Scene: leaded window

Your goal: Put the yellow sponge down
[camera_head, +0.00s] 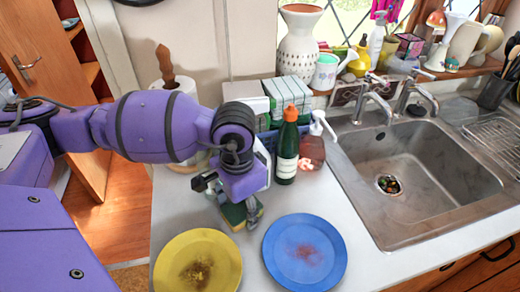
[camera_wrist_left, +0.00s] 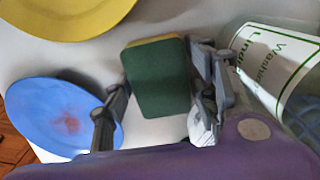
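The yellow sponge (camera_head: 234,216), with a dark green scouring side, is at my left gripper (camera_head: 238,208), just behind the plates. In the left wrist view the sponge (camera_wrist_left: 160,80) shows its green face and a thin yellow edge. It sits between the two fingers of my left gripper (camera_wrist_left: 160,75), which are against its sides. The gripper looks shut on it. The sponge is low over the white counter (camera_head: 180,218); I cannot tell whether its underside touches. My right gripper is not in view.
A yellow plate (camera_head: 198,265) and a blue plate (camera_head: 305,252), both stained, lie in front. A green bottle (camera_head: 286,150) and a soap dispenser (camera_head: 312,150) stand close behind on the right. The steel sink (camera_head: 430,165) is further right. Bare counter lies left of the sponge.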

